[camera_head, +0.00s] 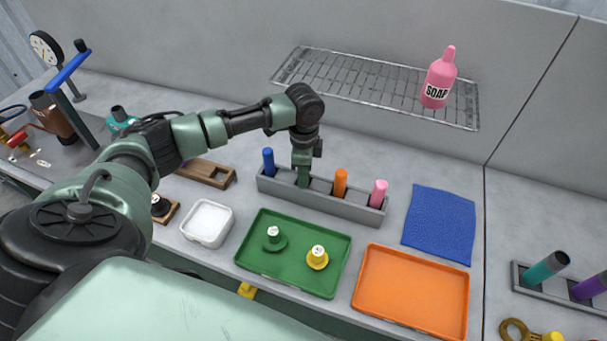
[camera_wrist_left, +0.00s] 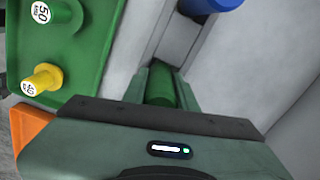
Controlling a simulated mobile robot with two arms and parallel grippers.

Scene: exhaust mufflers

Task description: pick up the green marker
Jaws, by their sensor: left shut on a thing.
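A grey rack (camera_head: 347,208) holds a blue marker (camera_head: 268,161), an orange marker (camera_head: 340,183) and a pink marker (camera_head: 379,192), all upright. My left gripper (camera_head: 303,178) points down at the rack between the blue and orange markers. In the left wrist view, the green marker (camera_wrist_left: 161,84) lies between the fingers, and the gripper is shut on it. The marker's lower end appears to be at its rack slot; I cannot tell if it is lifted. In the head view the gripper largely hides it. My right gripper is not in view.
A green tray (camera_head: 265,262) with small green and yellow weights and an orange tray (camera_head: 410,290) lie in front of the rack. A blue cloth (camera_head: 440,222) lies to the right. A wire shelf (camera_head: 375,88) with a pink soap bottle (camera_head: 439,78) is behind.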

